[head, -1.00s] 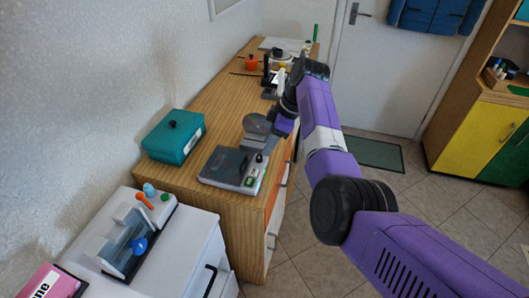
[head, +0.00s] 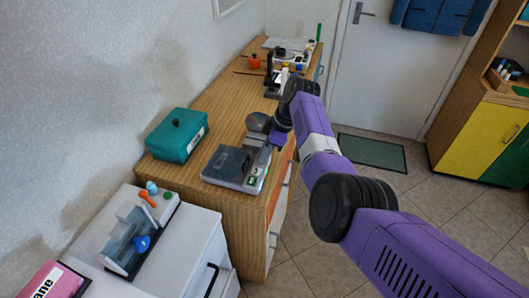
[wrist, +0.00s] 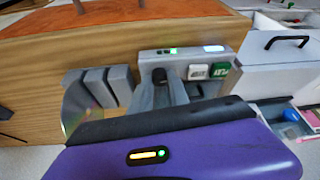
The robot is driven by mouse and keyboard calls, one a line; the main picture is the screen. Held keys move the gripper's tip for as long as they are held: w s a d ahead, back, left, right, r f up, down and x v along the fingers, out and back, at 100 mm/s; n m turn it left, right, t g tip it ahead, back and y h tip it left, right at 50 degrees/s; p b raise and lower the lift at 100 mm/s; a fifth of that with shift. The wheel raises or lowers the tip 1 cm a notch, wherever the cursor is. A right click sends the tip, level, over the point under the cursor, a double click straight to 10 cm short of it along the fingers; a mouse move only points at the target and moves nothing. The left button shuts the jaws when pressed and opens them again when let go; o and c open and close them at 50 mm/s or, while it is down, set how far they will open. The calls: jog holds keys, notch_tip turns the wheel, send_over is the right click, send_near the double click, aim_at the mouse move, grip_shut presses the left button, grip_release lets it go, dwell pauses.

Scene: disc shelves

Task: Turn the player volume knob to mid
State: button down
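The player (head: 232,168) is a grey box with a dark lid, at the near end of the wooden counter. In the wrist view its front part (wrist: 215,58) shows a small green light, a white button and a green button. The black volume knob (wrist: 160,75) stands beside the white button; the gripper hides it in the head view. My gripper (head: 266,146) is over the player's right side. In the wrist view my gripper (wrist: 161,90) has its two grey fingers apart, one on each side of the knob. I cannot tell whether they touch it.
A grey slotted rack (wrist: 97,88) with a shiny disc (head: 258,122) stands close behind the player. A teal box (head: 177,135) is to the left on the wooden counter (head: 218,103). A white cabinet (head: 185,240) with a clear-walled device stands in front.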

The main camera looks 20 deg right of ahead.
jog(key=shift+s+m+p, duration=0.1)
jog(key=shift+m+p, duration=0.3)
jog(key=shift+p, duration=0.1)
jog(key=shift+r+m+t+h+p, duration=0.1)
jog(key=shift+m+t+h+p, duration=0.2)
jog(key=shift+m+p, duration=0.35)
jog(key=shift+s+a+m+t+h+p, duration=0.15)
jog(key=shift+m+t+h+p, duration=0.25)
jog(key=shift+m+p, duration=0.8)
jog(key=m+h+p, duration=0.1)
jog(key=m, duration=0.2)
jog(key=shift+m+t, duration=0.3)
jog(key=shift+m, duration=0.05)
jog(key=m+h+p, duration=0.1)
jog(key=m, duration=0.1)
jog(key=shift+a+m, duration=0.15)
jog(key=shift+m, duration=0.15)
jog(key=m, duration=0.1)
jog(key=m+h, duration=0.1)
jog(key=m, duration=0.1)
jog(key=m+h+b, duration=0.1)
jog(key=m, duration=0.1)
jog(key=shift+a+f, duration=0.2)
jog(key=shift+f, duration=0.05)
jog(key=shift+a+m+h+b, duration=0.1)
jog(key=shift+m+h+b, duration=0.75)
jog(key=shift+m, duration=1.05)
jog(key=shift+r+b, duration=0.1)
jog(key=shift+b, duration=0.2)
